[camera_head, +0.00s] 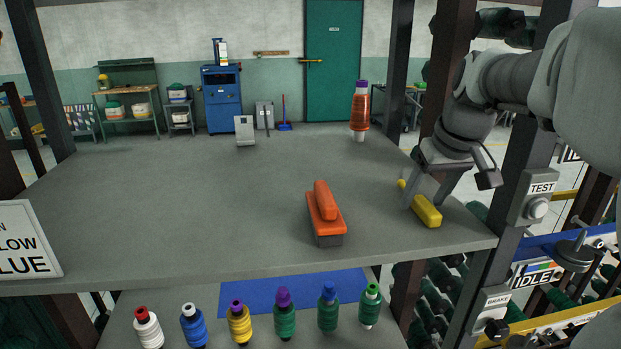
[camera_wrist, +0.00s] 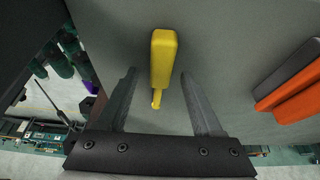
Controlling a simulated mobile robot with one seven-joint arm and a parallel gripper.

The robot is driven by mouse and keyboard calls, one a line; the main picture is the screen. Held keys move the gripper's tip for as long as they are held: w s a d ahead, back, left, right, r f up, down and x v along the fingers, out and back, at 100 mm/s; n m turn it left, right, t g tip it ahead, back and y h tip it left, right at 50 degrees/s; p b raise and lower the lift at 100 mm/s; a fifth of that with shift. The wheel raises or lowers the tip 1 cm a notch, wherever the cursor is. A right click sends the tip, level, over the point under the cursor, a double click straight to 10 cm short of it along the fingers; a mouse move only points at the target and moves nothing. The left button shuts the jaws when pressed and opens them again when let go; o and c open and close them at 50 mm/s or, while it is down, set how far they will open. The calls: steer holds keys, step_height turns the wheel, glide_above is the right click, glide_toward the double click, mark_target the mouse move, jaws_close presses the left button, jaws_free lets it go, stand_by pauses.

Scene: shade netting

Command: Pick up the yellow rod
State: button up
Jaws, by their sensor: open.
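The yellow rod (camera_head: 427,210) lies on the grey table at its right side, with a thick block-like part and a thinner rounded end. In the wrist view the yellow rod (camera_wrist: 163,62) lies ahead of and between the two fingers, its thin end pointing towards the gripper's base. My gripper (camera_head: 424,200) is over the rod's thin end, fingers apart. In the wrist view my gripper (camera_wrist: 157,82) is open, with a gap on both sides of the rod. I cannot tell whether either finger touches the rod.
An orange-handled brush (camera_head: 325,212) lies left of the rod. A large orange thread spool (camera_head: 360,110) and a grey metal piece (camera_head: 245,130) stand farther back. Several thread spools (camera_head: 285,315) stand on a lower shelf. A dark post (camera_head: 510,190) rises beyond the table's right edge.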

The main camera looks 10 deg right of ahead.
mark_target(424, 202)
jaws_close()
stand_by(0.3)
stand_by(0.3)
step_height(424, 202, up, 8)
steer(key=shift+r, duration=0.65)
